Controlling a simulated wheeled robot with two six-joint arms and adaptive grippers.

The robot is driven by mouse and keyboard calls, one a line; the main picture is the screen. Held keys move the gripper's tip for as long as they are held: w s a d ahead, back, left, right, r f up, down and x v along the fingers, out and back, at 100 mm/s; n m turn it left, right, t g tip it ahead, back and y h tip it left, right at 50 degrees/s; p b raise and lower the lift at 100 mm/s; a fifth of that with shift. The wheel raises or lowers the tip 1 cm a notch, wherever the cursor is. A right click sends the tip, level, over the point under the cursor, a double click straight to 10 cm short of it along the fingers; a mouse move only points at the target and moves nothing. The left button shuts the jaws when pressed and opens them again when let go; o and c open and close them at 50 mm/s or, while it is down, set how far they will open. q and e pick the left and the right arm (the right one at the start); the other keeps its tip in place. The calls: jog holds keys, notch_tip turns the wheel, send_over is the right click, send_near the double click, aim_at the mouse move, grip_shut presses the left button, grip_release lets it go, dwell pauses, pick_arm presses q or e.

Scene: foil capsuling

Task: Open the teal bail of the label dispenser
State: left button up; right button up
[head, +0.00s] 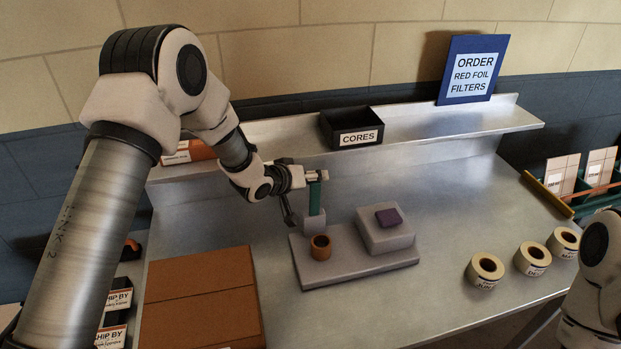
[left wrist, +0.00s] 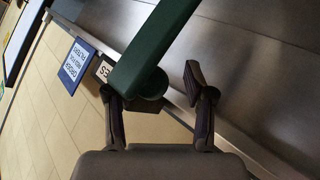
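The label dispenser (head: 345,270) is a grey base on the bench with a raised grey block, a purple piece on the block and an orange-brown ring in front. Its teal bail (head: 316,198) stands upright at the back left. In the left wrist view the bail (left wrist: 155,45) reaches in from the top and covers part of one finger. My left gripper (head: 303,193) is at the bail's upper end, its fingers spread apart. Whether the fingers touch the bail is unclear. My right arm shows at the right edge, but its gripper is out of view.
A brown carton (head: 202,300) lies to the left of the dispenser. Several label rolls (head: 486,270) stand at the right. A black CORES bin (head: 351,127) and a blue order sign (head: 474,70) are on the back shelf (head: 430,120). The bench between dispenser and rolls is clear.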

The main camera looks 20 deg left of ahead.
pick_arm(q)
jog(key=shift+r, duration=0.1)
jog(key=v, duration=1.2)
jog(key=shift+d, duration=0.1)
